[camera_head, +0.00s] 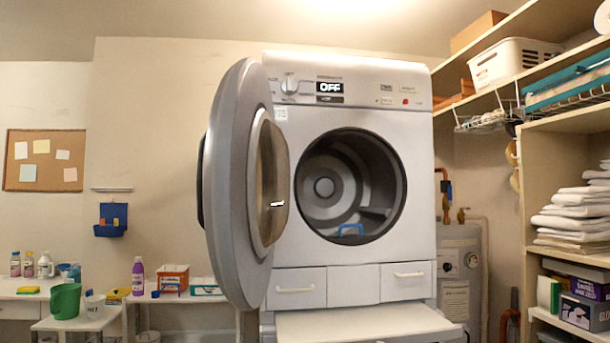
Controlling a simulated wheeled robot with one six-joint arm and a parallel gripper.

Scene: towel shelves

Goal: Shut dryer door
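The dryer (417,160) is a large white machine in the middle of the view, its panel display reading OFF. Its round grey door (233,170) stands wide open, hinged at the left side of the front and swung out toward me. The door's inner side, with an oval window, faces right. The drum opening (350,185) is uncovered, and a small blue item (350,231) shows at its lower lip. My gripper is not in view.
Shelves with folded towels (575,215), a white basket (512,60) and boxes stand at the right. A pale pull-out surface (365,323) juts out below the dryer. Low tables at the left hold a green bucket (65,301) and bottles. A water heater (460,270) stands behind.

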